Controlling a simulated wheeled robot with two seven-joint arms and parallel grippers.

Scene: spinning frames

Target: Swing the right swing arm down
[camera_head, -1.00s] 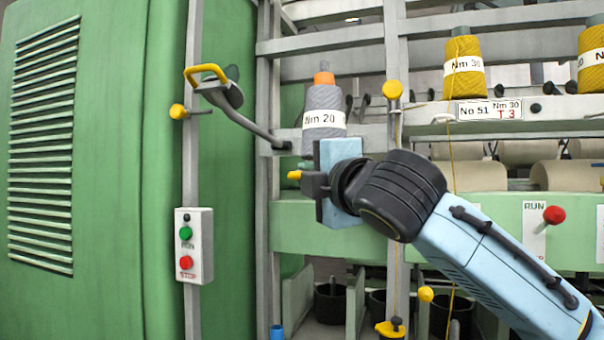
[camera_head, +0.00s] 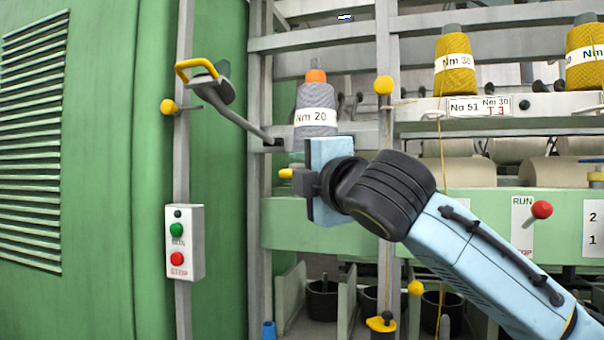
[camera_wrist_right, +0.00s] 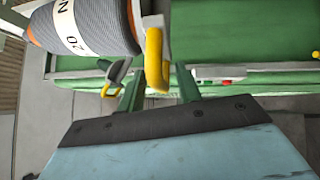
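A grey swing arm with a yellow handle (camera_head: 197,70) stands raised at the left in the head view, its lower end at the frame post beside the grey Nm 20 bobbin (camera_head: 316,108). A second yellow handle (camera_head: 286,173) pokes out left of my right gripper, mostly hidden by it. In the right wrist view this near handle (camera_wrist_right: 156,62) appears between the two separated dark green fingers of my right gripper (camera_wrist_right: 158,88); contact is unclear. The farther handle (camera_wrist_right: 107,88) shows beyond. My left gripper is not in view.
A control box (camera_head: 185,243) with green and red buttons hangs on the left post beside a green cabinet (camera_head: 90,150). Yellow bobbins (camera_head: 454,65) stand at upper right. A yellow knob (camera_head: 383,85) sits on the middle post above my right arm.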

